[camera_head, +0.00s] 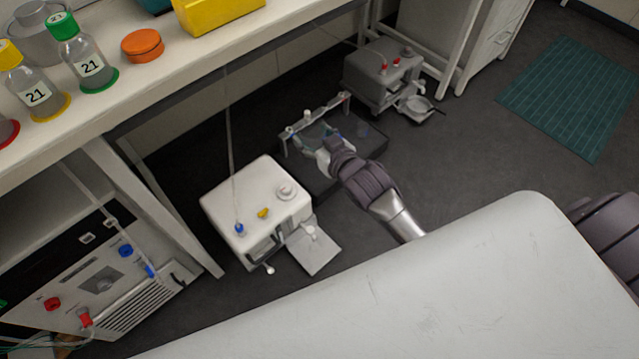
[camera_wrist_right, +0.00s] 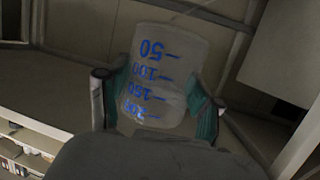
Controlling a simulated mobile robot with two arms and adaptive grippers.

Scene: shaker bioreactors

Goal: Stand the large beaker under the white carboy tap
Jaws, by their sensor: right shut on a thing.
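My right gripper (camera_head: 325,150) reaches over the dark tray between the two carboys. In the right wrist view, its teal-padded fingers (camera_wrist_right: 158,105) are shut on a clear beaker (camera_wrist_right: 155,65) with blue marks from 50 to 200, upside down in that picture. In the head view the beaker is mostly hidden by the gripper. The white carboy (camera_head: 245,200) stands on the floor left of the gripper. A small tap (camera_head: 311,232) is on its right side, above a pale square plate (camera_head: 316,254). The left gripper is out of view.
The dark tray (camera_head: 372,147) carries a rack. A grey carboy (camera_head: 372,78) with red fittings stands behind it, with a small platform (camera_head: 418,108). The bench (camera_head: 180,50) with bottles overhangs at left. A thin hose rises from the white carboy. Open floor (camera_head: 470,150) lies right.

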